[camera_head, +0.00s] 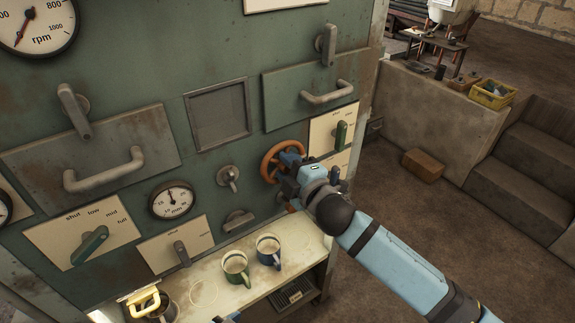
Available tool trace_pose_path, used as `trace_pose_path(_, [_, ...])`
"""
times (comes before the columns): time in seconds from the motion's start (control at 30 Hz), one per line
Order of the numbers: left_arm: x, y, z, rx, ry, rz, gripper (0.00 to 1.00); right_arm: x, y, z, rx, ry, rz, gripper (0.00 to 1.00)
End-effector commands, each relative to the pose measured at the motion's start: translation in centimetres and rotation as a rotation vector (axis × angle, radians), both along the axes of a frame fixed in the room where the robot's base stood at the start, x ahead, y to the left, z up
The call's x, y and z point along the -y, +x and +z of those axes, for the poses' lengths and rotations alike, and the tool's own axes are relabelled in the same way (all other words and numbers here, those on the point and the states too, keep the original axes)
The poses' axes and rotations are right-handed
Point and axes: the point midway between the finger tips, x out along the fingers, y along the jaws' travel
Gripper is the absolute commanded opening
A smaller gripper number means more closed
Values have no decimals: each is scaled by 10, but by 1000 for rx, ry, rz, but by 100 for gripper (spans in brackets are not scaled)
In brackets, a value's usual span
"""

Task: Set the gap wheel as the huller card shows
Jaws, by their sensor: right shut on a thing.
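An orange-brown handwheel (269,163), which looks like the gap wheel, is on the green machine front, right of centre. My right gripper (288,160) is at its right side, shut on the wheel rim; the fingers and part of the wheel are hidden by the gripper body. A round dial marked mm (173,201) sits lower left of the wheel; its needle is too small to read surely. A pale card (285,3) is cut off at the top edge, its text unreadable; I cannot tell if it is the huller card.
A brown block (423,166) lies on open floor at right, beside steps (525,185).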

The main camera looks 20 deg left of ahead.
Motion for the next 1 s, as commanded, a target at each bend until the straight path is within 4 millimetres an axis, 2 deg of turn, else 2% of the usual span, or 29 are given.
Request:
trace_pose_path(0.03, [0, 0, 0, 0, 0, 0, 43, 0, 0, 0, 0, 0, 0, 35])
trace_pose_path(0.07, [0, 0, 0, 0, 0, 0, 43, 0, 0, 0, -1, 1, 0, 42])
trace_pose_path(0.1, [0, 0, 0, 0, 0, 0, 43, 0, 0, 0, -1, 1, 0, 44])
trace_pose_path(0.47, [0, 0, -2, -1, -1, 1, 43, 7, -4, -1, -1, 1, 0, 44])
trace_pose_path(0.57, [0, 0, -6, -1, -1, 0, 43, 18, -14, -2, -1, 1, 0, 44])
trace_pose_path(1.0, [6, 0, -21, -6, -9, -10, 43, 92, -72, -2, -1, -1, -1, 44])
